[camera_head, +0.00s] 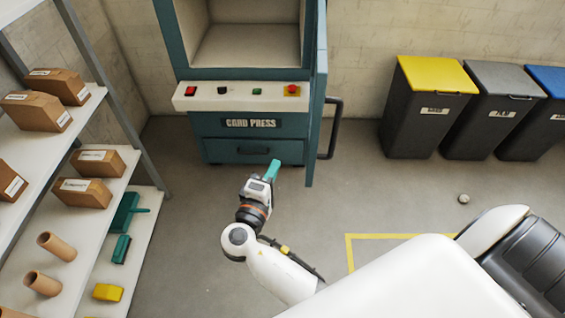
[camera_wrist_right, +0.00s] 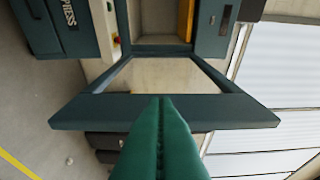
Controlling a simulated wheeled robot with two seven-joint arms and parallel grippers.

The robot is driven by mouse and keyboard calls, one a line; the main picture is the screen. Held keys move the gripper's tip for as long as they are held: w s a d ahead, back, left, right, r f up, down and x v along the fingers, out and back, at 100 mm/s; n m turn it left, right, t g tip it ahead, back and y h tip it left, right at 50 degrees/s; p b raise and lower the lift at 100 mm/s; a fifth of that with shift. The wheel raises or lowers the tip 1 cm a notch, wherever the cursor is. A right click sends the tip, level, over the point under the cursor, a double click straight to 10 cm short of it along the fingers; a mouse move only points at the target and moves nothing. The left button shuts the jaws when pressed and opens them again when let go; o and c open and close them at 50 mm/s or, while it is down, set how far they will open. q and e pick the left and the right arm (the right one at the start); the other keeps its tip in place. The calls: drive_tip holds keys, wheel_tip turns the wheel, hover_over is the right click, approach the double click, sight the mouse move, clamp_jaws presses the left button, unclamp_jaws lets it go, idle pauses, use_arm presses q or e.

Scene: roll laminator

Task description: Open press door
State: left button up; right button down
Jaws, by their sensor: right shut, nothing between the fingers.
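The card press (camera_head: 250,124) is a teal cabinet at the back, with a pale button panel (camera_head: 240,93) and a visible bare chamber (camera_head: 248,45). Its door (camera_head: 319,95) stands swung out at the right side, seen nearly edge-on, with a black handle (camera_head: 333,128) on its right face. My right gripper (camera_head: 272,170) is shut and empty, in front of the press's lower drawer and left of the door. In the right wrist view, the shut green fingers (camera_wrist_right: 163,120) overlap the framed door (camera_wrist_right: 90,110); contact cannot be told. My left gripper is not in view.
A shelf rack (camera_head: 140,215) with boxes and rolls stands at left. Several bins, one yellow-lidded (camera_head: 425,115), stand along the back wall at right. A small round object (camera_head: 463,198) lies on the floor. The floor right of the door is mostly clear.

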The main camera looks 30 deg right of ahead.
drive_tip(key=w+d+p, duration=0.3)
drive_tip(key=d+p, duration=0.1)
drive_tip(key=d, duration=0.5)
drive_tip(key=shift+d+p, duration=0.35)
drive_tip(key=shift+d, duration=0.05)
drive_tip(key=shift+w+f, duration=0.1)
